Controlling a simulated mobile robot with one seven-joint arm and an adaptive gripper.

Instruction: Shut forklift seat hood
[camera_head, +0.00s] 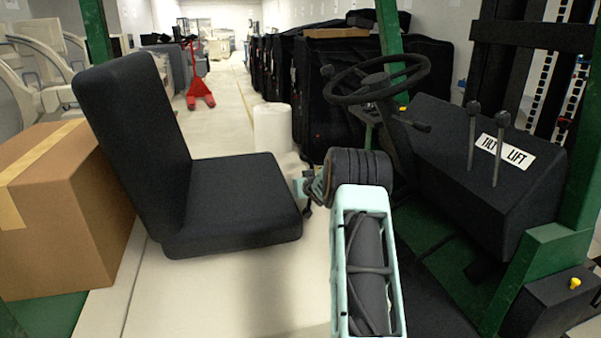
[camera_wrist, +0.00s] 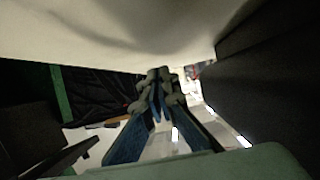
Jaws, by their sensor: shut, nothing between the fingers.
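The forklift seat has a black upright back (camera_head: 130,150) and a flat black cushion (camera_head: 235,205), left of centre in the head view. A pale surface (camera_head: 225,290) shows below and in front of the cushion; I cannot tell how much of it is hood. My gripper (camera_head: 308,195) is at the cushion's front right edge, shut and empty; whether it touches is unclear. In the wrist view my gripper's fingers (camera_wrist: 160,90) come together in the middle. A pale surface (camera_wrist: 110,30) fills the top and a dark surface (camera_wrist: 265,85) the right.
The steering wheel (camera_head: 377,80) and the lever console (camera_head: 480,160) stand right of my arm. A cardboard box (camera_head: 60,220) is behind the seat back at left. Green posts (camera_head: 97,30) frame the cab. Black covered carts (camera_head: 330,90) and a red pallet jack (camera_head: 198,85) stand beyond.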

